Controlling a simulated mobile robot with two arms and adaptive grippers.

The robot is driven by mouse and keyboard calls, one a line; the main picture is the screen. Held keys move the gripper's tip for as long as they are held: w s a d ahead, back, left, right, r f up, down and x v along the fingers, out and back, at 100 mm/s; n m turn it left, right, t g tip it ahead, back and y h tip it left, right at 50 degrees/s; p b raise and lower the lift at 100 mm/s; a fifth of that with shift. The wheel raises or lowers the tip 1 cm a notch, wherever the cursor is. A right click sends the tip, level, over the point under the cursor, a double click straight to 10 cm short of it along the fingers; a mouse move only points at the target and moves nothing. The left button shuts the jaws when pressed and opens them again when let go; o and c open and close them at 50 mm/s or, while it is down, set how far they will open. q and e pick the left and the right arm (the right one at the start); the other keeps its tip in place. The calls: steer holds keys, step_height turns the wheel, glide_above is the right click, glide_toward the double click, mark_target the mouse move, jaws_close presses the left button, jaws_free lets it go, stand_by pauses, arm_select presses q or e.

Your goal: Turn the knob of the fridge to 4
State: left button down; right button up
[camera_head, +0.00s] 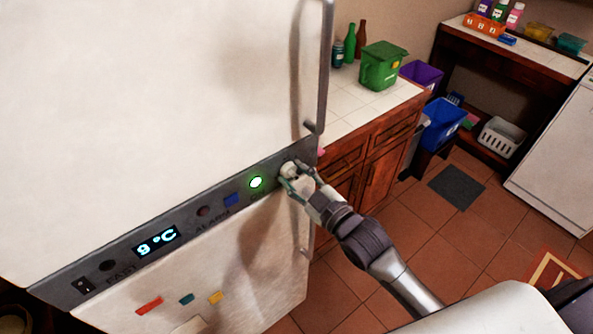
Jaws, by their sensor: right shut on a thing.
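The white fridge (150,110) fills the left of the head view. A grey control panel (120,265) runs across it between the upper and lower doors. Its display (156,242) reads "9 °C". The knob (289,170) is a small pale round piece near the panel's right end, partly hidden by my gripper. My right gripper (290,180) is shut on the knob, with its arm reaching in from the lower right. The knob's marks and its setting cannot be read. My left gripper is not in view.
A lit green button (256,182) and a blue switch (231,199) sit left of the knob. The upper door's long handle (322,70) stands out above it. A counter (360,104) with a green bin (383,66) stands behind. Tiled floor (425,235) is open at right.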

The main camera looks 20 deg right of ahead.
steer(key=m+p, duration=0.2)
steer(key=m, duration=0.3)
steer(key=shift+a+m, duration=0.15)
steer(key=shift+m, duration=0.15)
steer(key=shift+s+a+f+m+p, duration=0.1)
steer(key=shift+m+p, duration=0.3)
steer(key=shift+m, duration=0.65)
steer(key=shift+a+m+p, duration=0.1)
steer(key=shift+m+p, duration=0.25)
steer(key=shift+m, duration=0.7)
steer(key=o, duration=1.1)
steer(key=shift+d, duration=0.1)
steer(key=v, duration=1.2)
